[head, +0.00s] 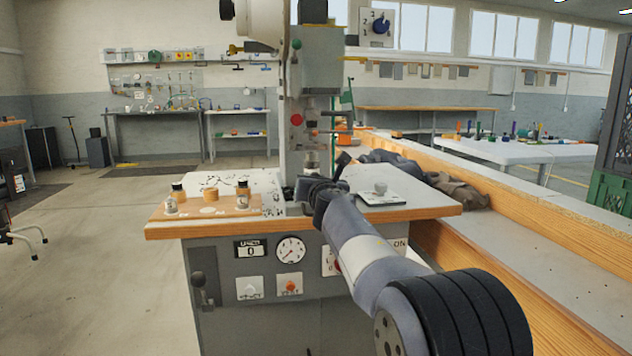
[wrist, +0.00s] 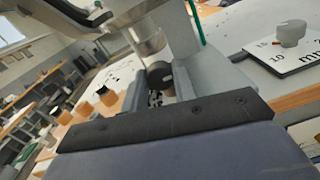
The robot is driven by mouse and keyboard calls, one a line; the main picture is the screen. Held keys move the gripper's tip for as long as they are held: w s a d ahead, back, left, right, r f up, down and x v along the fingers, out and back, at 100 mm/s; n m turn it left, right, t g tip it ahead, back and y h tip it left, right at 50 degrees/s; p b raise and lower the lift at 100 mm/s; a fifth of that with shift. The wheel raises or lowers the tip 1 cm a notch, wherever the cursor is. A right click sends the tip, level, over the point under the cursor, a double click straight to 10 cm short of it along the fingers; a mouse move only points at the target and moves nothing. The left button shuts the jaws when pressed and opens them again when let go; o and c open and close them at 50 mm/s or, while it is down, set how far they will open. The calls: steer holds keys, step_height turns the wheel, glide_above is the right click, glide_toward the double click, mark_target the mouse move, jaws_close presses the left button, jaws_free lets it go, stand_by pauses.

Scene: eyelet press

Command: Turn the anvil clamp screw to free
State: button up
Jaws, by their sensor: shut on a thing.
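The eyelet press (head: 318,65) stands upright on a wood-edged bench, a grey head above a narrow column. My gripper (head: 305,188) is at the foot of the press, at the anvil. In the wrist view a dark round knob, seemingly the anvil clamp screw (wrist: 159,74), is just beyond my gripper's dark front bar, below a shiny metal cylinder (wrist: 150,42). My gripper is shut on this screw. In the head view my wrist covers the screw.
A wooden board (head: 224,204) with small black-capped bottles is left of the press. A white plate with a grey knob and mm marks (head: 382,197) is on the right. The bench front (head: 262,312) carries a gauge and buttons. A wooden ledge (head: 530,180) runs along the right.

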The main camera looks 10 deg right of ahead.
stand_by(0.5)
steer(key=o, duration=1)
steer(key=s+b, duration=0.2)
steer(key=s, duration=0.8)
steer(key=shift+s+a+f, duration=0.1)
steer(key=shift+s+a, duration=0.05)
steer(key=shift+s, duration=0.2)
steer(key=shift+w, duration=0.1)
steer(key=w+p, duration=0.1)
steer(key=w, duration=0.4)
steer(key=w+p, duration=0.1)
steer(key=w, duration=0.4)
steer(key=shift+w+d, duration=0.2)
steer(key=shift+w, duration=0.1)
